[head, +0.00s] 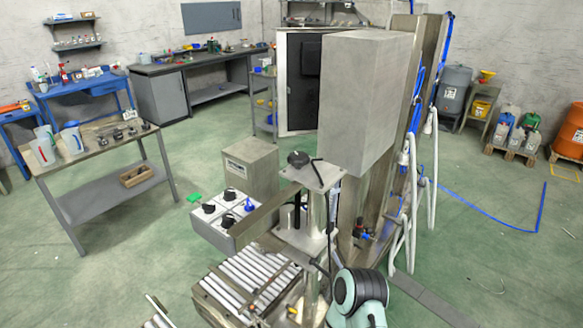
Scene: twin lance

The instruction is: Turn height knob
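A black round knob (298,159) sits on top of a metal plate and post in the middle of the head view, beside the tall grey housing. A white control box (222,216) to its left carries several black knobs (229,194) and a blue one (249,204). I cannot read which knob is marked for height. A rounded grey and teal part, which looks like a link of my arm, is at the bottom centre right. Neither gripper's fingers can be seen, and nothing is seen touching the knobs.
A roller conveyor (245,285) lies below the control box. A tall grey housing (362,100) and white tubular frame stand right of the post. A side table (100,150) with jugs is at left.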

